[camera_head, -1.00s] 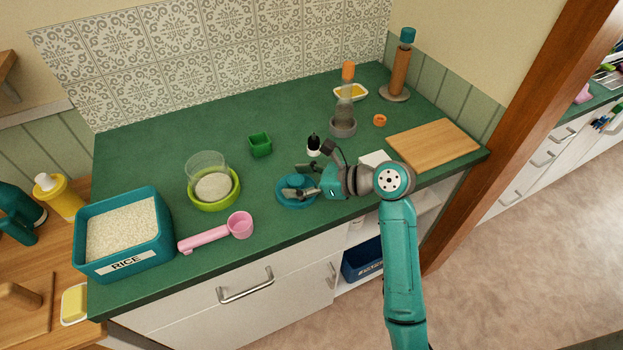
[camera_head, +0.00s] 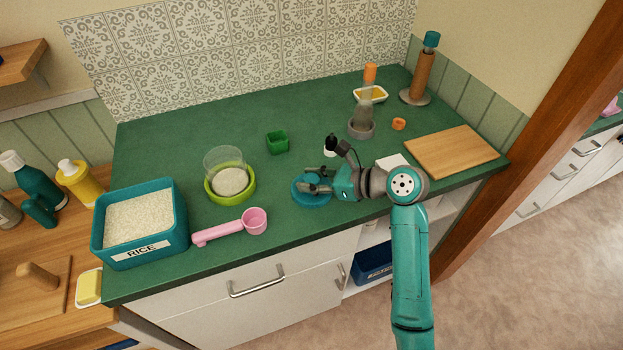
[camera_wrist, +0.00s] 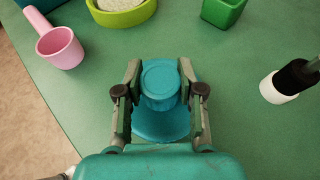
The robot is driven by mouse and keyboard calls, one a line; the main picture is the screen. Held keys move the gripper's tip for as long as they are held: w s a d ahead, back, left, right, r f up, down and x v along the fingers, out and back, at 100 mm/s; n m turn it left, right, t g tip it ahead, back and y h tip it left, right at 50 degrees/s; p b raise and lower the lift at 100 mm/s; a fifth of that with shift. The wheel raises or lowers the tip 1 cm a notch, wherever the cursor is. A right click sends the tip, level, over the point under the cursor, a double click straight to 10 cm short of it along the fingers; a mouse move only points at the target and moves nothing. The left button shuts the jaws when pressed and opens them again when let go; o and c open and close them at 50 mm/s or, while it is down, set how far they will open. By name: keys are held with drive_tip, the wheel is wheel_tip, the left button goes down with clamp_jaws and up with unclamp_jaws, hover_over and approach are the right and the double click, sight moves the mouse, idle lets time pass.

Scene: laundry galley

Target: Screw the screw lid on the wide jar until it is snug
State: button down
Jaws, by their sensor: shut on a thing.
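The screw lid (camera_head: 312,199) is a teal disc with a round raised knob. My gripper (camera_head: 317,181) is shut on its knob, near the counter's front edge. In the wrist view the lid (camera_wrist: 161,124) shows below the knob, between the two fingers of my gripper (camera_wrist: 160,80). It looks flat at counter level; any small gap under it cannot be told. The wide jar (camera_head: 223,160) is clear and open-topped, with pale contents, standing upright in a lime-green ring (camera_head: 233,198) to the left of my gripper. The wrist view shows only part of the ring (camera_wrist: 123,17).
A pink scoop (camera_head: 232,229) lies in front of the ring, beside a teal rice bin (camera_head: 176,232). A green cup (camera_head: 277,142) and a black-and-white bottle (camera_head: 330,148) stand behind my gripper. A cutting board (camera_head: 452,151) lies right. The counter between lid and ring is clear.

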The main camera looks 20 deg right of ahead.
sight(312, 179)
drive_tip(key=shift+r, duration=3.5)
